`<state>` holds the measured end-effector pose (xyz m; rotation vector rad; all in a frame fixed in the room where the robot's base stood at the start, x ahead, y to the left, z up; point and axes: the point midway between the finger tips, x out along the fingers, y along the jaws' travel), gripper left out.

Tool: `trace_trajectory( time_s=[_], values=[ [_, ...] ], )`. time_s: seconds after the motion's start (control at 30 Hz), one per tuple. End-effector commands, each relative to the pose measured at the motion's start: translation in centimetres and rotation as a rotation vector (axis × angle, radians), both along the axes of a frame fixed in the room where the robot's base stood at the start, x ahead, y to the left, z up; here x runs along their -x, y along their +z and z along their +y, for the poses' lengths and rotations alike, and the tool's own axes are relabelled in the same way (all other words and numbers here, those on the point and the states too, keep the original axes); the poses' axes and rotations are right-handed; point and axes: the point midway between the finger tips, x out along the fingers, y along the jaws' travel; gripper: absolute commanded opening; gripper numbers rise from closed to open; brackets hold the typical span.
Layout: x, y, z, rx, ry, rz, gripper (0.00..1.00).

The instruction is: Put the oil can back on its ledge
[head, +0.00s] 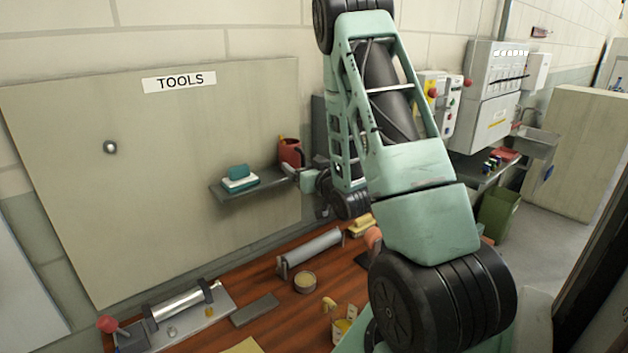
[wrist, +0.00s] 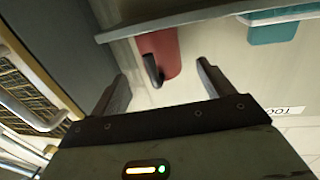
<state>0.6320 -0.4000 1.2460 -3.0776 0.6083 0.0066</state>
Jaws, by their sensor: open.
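The oil can appears to be the red can (head: 290,152) with a dark handle, upright on the right part of the wall ledge (head: 222,196). In the wrist view, which is upside down, the red can (wrist: 168,48) and the ledge (wrist: 125,20) show again. The can touches the ledge there. My gripper (head: 293,172) is at the ledge's right end, close to the can. In the wrist view my gripper's (wrist: 163,73) fingers are spread and apart, with the black handle (wrist: 152,70) showing between them. Neither finger visibly touches the can.
A teal-and-white item (head: 238,178) sits left on the ledge. The TOOLS board (head: 150,150) stands behind. Below, the wooden bench (head: 262,318) holds a grey roller (head: 312,250), a round tin (head: 305,282) and a metal cylinder fixture (head: 180,308). A dark box edge is left in the wrist view.

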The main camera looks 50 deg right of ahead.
Motion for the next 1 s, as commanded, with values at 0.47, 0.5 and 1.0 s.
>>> trace_trajectory(
  time_s=[0.47,0.5,1.0],
  values=[
    [2.7,0.6,1.0,0.0,0.004,0.004,0.8],
    [2.8,0.5,1.1,0.0,0.005,0.006,0.8],
    [4.6,0.4,1.9,-0.002,0.001,0.001,0.8]
  ],
)
